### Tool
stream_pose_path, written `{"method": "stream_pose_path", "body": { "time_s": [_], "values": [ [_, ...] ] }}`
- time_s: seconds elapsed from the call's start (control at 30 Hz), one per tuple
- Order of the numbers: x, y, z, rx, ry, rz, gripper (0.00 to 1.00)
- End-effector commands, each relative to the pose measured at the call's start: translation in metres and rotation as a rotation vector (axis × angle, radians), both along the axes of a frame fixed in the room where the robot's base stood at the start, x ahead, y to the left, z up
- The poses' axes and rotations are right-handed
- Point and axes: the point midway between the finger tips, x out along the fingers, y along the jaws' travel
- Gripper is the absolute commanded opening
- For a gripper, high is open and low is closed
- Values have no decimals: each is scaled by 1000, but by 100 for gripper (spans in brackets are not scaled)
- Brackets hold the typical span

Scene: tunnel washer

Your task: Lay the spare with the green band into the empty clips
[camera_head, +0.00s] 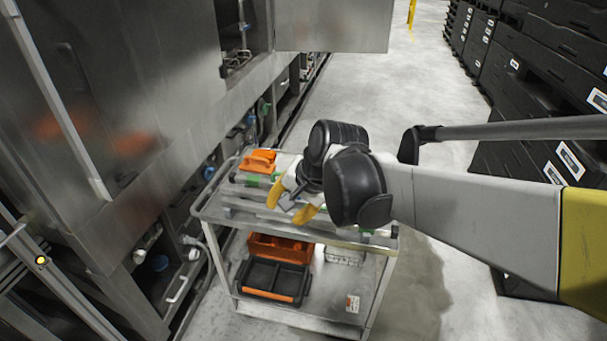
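My gripper (289,205) is over the top shelf of a metal cart (211,205), with its yellow-orange fingers spread apart and pointing down. I see nothing clearly held between them. A pale tube-like part with a green band (252,182) lies on the cart top, left of my gripper. Another green patch (366,232) shows near the right end of the cart top, under my arm; I cannot tell whether it belongs to a separate part. My gripper and wrist hide much of the cart top. I cannot make out the empty clips.
An orange object (259,161) sits at the back left of the cart top. The lower shelf holds an orange bin (280,246), a black tray (272,279) and a white basket (345,256). A steel machine (150,110) stands close on the left. Black crates (540,60) are stacked at right.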

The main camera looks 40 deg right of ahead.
Motion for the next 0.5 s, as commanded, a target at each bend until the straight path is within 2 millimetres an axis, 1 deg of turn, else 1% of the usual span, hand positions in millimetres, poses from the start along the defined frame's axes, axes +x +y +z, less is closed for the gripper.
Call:
{"method": "stream_pose_path", "body": {
  "time_s": [0.03, 0.07, 0.13, 0.17, 0.2, 0.3, 0.4, 0.5],
  "values": [
    [8, -20, -5, 70, 13, -105, 40],
    [13, -32, -9, 120, 19, -172, 40],
    [21, -62, -19, 246, 39, -340, 40],
    [24, -76, -25, 305, 46, -416, 40],
    [26, -96, -33, 384, 56, -515, 40],
    [27, -141, -52, 568, 74, -737, 40],
    [23, -176, -69, 716, 87, -903, 40],
    [18, -199, -81, 815, 96, -1009, 40]
  ]
}}
